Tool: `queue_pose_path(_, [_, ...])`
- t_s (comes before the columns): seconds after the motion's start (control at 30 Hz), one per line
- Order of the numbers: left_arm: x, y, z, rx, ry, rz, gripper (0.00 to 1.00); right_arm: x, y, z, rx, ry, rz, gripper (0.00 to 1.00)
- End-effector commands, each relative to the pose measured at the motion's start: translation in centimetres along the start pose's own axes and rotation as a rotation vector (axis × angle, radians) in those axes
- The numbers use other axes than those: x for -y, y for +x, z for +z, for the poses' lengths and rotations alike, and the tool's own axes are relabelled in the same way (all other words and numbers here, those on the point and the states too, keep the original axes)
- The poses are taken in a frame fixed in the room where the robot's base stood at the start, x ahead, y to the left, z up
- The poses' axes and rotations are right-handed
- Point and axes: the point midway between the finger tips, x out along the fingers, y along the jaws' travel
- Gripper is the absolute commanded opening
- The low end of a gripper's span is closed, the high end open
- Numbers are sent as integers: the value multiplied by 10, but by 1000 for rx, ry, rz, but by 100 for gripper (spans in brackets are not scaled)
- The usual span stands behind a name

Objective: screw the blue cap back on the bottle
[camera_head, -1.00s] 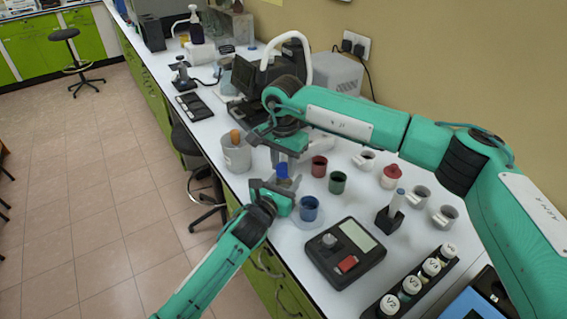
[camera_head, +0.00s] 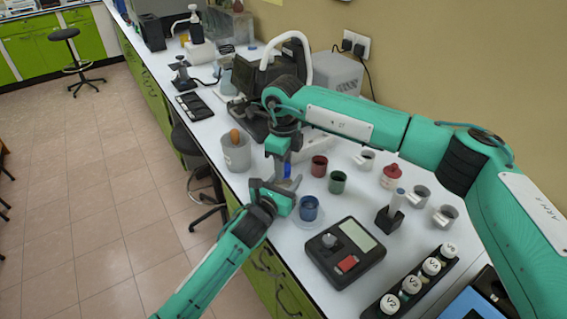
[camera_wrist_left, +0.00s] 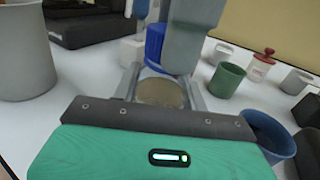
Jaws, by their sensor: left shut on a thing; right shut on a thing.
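The bottle (camera_wrist_left: 160,93) is held between my left gripper's fingers; in the left wrist view its tan round part shows. My left gripper (camera_head: 283,190) is shut on it near the bench's front edge. My right gripper (camera_head: 283,160) points down from above and is shut on the blue cap (camera_head: 287,170). The cap also shows in the left wrist view (camera_wrist_left: 154,42), partly behind a grey finger of my right gripper (camera_wrist_left: 192,40). The cap is just above or at the bottle's top; whether they touch is hidden.
A grey beaker (camera_head: 236,153) stands to the left. Blue (camera_head: 308,208), green (camera_head: 338,182) and red (camera_head: 319,166) cups stand close on the right. A black device (camera_head: 345,252) and a rack of vials (camera_head: 412,285) stand nearer the front right.

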Motion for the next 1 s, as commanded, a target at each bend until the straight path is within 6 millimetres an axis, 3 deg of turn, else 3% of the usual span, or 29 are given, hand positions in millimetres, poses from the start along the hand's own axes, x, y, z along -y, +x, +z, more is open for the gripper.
queue_pose_path(0.4, [0,0,0,0,1,-1,0,0,0,0,2,670,0,6])
queue_pose_path(0.5, [0,0,0,0,1,-1,0,0,0,0,2,761,0,6])
queue_pose_path(0.63, [1,0,0,0,1,-1,0,0,0,0,2,755,0,6])
queue_pose_path(0.67, [1,0,0,0,1,-1,0,0,0,0,2,755,0,39])
queue_pose_path(0.77, [1,0,0,0,0,-1,0,0,0,0,1,754,0,59])
queue_pose_path(1.0, [0,0,0,-1,0,0,0,0,0,0,1,753,0,59])
